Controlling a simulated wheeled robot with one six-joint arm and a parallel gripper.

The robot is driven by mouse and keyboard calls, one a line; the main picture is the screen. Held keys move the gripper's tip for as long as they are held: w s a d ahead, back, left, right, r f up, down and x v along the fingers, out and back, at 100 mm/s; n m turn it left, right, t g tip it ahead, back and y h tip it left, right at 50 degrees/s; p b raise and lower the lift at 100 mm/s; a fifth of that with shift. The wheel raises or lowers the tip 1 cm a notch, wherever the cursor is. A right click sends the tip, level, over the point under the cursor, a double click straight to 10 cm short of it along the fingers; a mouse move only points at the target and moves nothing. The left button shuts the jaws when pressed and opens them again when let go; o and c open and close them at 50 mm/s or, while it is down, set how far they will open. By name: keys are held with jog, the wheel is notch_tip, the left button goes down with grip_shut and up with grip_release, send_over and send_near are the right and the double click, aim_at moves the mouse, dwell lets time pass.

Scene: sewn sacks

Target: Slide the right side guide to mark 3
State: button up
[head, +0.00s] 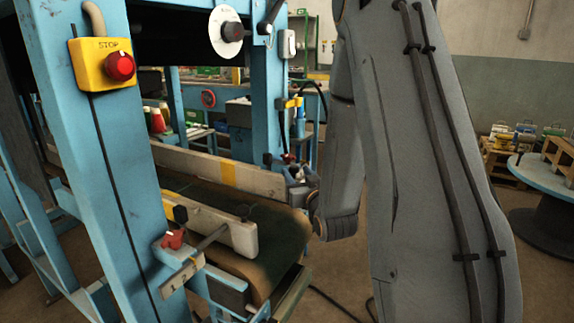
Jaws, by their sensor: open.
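Two pale side guides flank the dark conveyor belt (255,205). The far side guide (195,163) is a long rail with a yellow patch. The near side guide (207,226) is on a rod (212,238) beside a red clamp knob (173,239). A pale plate (182,276) sits below that knob; any marks on it are too small to read. I cannot tell which guide is the right one. My gripper (283,165) is small in view, open, near the far guide's right end. I cannot tell whether it touches anything.
A blue frame post (110,190) stands at the left with a yellow box and red stop button (120,67). A white dial (226,32) is on the upper frame. A round blue-topped table (540,178) stands at the right. My arm hides much of the right side.

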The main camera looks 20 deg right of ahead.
aim_at(292, 166)
jog(key=shift+w+d+r, duration=0.1)
jog(key=shift+w+d, duration=0.25)
jog(key=shift+w, duration=0.3)
jog(key=w, duration=0.5)
jog(key=shift+d+p, duration=0.1)
jog(key=shift+p, duration=0.25)
jog(key=shift+w+d, duration=0.15)
jog(key=shift+w, duration=0.65)
jog(key=shift+c, duration=0.4)
grip_shut()
